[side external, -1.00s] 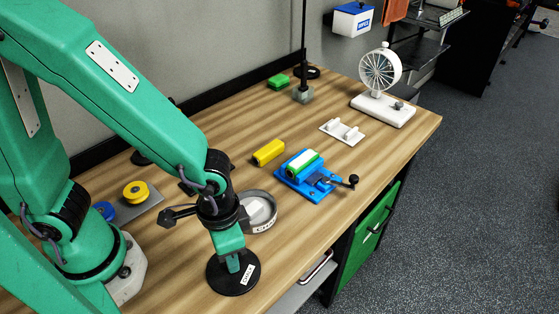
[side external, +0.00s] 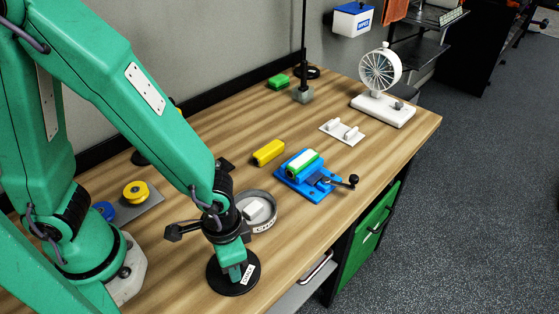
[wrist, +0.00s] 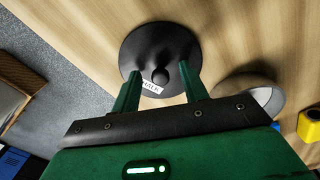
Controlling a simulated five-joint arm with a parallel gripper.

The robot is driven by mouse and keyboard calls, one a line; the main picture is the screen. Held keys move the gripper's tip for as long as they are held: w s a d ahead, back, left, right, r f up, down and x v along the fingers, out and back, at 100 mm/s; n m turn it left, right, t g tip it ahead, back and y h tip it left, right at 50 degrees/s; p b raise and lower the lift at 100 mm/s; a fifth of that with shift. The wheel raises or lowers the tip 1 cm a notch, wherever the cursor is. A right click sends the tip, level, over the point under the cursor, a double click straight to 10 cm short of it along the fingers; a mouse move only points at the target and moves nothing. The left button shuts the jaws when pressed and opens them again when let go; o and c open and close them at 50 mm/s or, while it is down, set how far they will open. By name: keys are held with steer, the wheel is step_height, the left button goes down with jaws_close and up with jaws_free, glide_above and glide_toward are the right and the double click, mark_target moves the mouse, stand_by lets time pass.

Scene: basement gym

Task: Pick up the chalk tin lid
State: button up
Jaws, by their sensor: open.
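The chalk tin lid (side external: 220,278) is a black disc with a white label, lying flat on the wooden bench near its front edge. In the wrist view the lid (wrist: 145,45) shows a round black knob (wrist: 160,76) near its near side. My gripper (side external: 236,274) is low over the lid, pointing down. In the wrist view my gripper (wrist: 159,70) is open, with one finger on each side of the knob and gaps showing. The round grey tin (side external: 266,226) stands open just behind, with white chalk (side external: 254,210) inside.
A blue fixture (side external: 310,190) with a crank, a yellow block (side external: 268,152) and a white bracket (side external: 343,131) lie farther back. Yellow and blue spools (side external: 136,191) sit at left beside my base. The bench's front edge is close to the lid.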

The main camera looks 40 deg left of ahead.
jaws_close()
steer(key=shift+r, duration=0.15)
step_height(320, 180, up, 10)
stand_by(1.1)
steer(key=shift+w, duration=0.15)
stand_by(0.4)
steer(key=w+a+n, duration=0.7)
steer(key=w, duration=0.5)
steer(key=shift+w+a+n, duration=0.15)
steer(key=shift+w+n, duration=0.1)
steer(key=shift+n, duration=0.15)
